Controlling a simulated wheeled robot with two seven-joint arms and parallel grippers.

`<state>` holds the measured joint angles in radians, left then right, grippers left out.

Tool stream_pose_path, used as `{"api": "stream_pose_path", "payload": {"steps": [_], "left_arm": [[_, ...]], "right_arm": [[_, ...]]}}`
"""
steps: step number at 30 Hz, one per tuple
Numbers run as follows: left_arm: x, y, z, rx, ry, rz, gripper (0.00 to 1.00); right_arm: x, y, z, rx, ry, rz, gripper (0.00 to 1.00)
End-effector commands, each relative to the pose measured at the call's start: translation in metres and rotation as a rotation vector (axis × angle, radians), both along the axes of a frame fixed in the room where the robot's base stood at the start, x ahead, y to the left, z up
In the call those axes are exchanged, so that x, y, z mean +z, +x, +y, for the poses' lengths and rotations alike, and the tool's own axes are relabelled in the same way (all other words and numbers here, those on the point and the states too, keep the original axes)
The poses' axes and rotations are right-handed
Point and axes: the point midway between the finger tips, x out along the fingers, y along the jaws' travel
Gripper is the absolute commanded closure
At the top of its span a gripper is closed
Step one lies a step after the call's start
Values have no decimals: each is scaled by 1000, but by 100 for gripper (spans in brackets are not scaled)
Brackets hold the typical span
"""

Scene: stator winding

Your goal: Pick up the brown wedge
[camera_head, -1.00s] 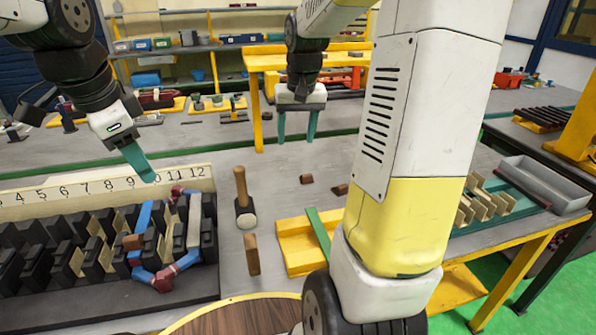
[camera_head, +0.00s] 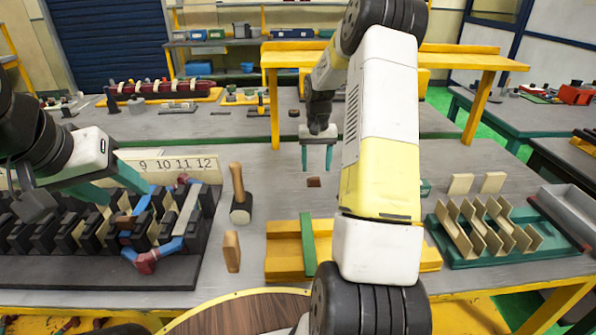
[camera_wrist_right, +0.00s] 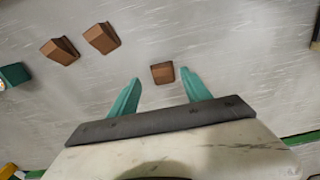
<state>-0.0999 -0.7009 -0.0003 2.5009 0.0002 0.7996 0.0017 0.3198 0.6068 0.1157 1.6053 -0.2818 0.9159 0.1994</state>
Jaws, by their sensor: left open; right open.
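A small brown wedge (camera_head: 313,182) lies on the grey table. In the head view my right gripper (camera_head: 317,168) points down with its teal fingers open, just above and behind it. In the right wrist view this wedge (camera_wrist_right: 162,73) shows between the tips of the open right gripper (camera_wrist_right: 161,77), with nothing held. Two more brown wedges, one at the far left (camera_wrist_right: 60,50) and one beside it (camera_wrist_right: 102,38), lie to its left there; my right arm may hide them in the head view. My left gripper (camera_head: 100,185) is open and empty over the slotted rack.
The black slotted rack (camera_head: 110,270) with numbers fills the left. A yellow fixture (camera_head: 284,262) is in front of the wedge. A green tray (camera_head: 460,250) with tan plates is at right.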

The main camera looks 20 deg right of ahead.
Motion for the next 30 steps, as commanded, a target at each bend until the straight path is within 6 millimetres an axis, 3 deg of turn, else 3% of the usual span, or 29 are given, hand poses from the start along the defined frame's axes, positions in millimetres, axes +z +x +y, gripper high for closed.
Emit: {"api": "stream_pose_path", "payload": {"steps": [9, 16, 17, 25, 30], "left_arm": [[0, 0, 0, -2, 1, 0, 48], [0, 0, 0, -2, 1, 0, 48], [0, 0, 0, -2, 1, 0, 48], [0, 0, 0, -2, 1, 0, 48], [0, 0, 0, -2, 1, 0, 48]], "right_arm": [[-44, 2, 3, 1, 1, 2, 44], [-47, 3, 3, 1, 1, 0, 44], [-46, 3, 3, 1, 1, 0, 46], [-46, 3, 3, 1, 1, 0, 99], [-46, 3, 3, 1, 1, -1, 100]]}}
